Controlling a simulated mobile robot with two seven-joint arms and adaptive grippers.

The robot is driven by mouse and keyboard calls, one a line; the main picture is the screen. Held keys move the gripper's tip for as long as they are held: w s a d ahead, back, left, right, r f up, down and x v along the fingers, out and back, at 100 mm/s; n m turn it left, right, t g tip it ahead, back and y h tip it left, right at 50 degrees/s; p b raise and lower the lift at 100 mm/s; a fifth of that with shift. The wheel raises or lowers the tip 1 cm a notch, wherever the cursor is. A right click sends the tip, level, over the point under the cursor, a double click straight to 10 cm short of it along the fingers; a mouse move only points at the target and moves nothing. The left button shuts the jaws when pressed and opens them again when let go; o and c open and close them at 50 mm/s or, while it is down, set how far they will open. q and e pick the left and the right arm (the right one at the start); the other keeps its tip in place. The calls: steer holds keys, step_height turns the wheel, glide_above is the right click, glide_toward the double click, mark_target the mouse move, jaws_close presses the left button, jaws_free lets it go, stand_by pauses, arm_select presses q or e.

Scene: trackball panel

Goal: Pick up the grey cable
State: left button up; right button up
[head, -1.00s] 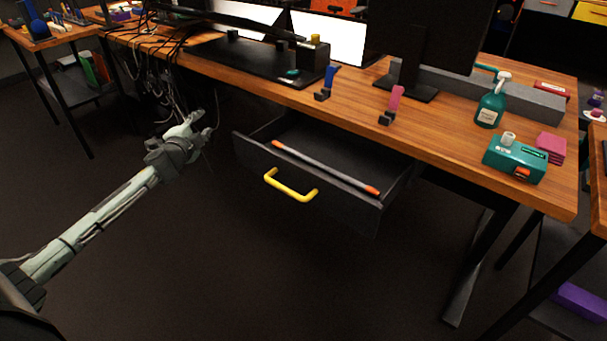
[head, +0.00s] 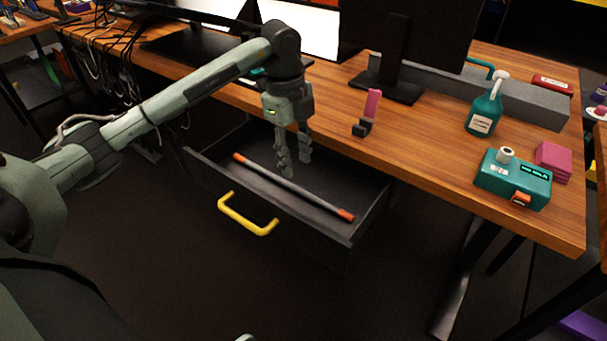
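The grey cable (head: 290,186) looks like a straight grey rod with orange ends. It lies in the open drawer (head: 345,232), running from the back left to the front right near the drawer's front panel. My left gripper (head: 295,168) points down over the drawer, just behind the middle of the cable in the picture. Its two fingers are apart with nothing between them. Whether a fingertip touches the cable or the drawer floor cannot be told. My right gripper cannot be made out.
A yellow handle (head: 246,216) sticks out from the drawer front. The wooden desk (head: 420,150) overhangs the drawer behind my gripper. The floor in front is clear.

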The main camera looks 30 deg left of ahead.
mark_target(289, 184)
arm_select(q)
steer(key=shift+a+r+n+y, duration=0.1)
steer(key=shift+a+n+y, duration=0.25)
steer(key=shift+a, duration=0.25)
steer(key=shift+s+a+f, duration=0.1)
steer(key=shift+f, duration=0.15)
steer(key=f, duration=0.7)
steer(key=shift+w+a, duration=0.2)
steer(key=shift+a, duration=0.05)
steer(key=shift+c, duration=0.2)
jaws_close()
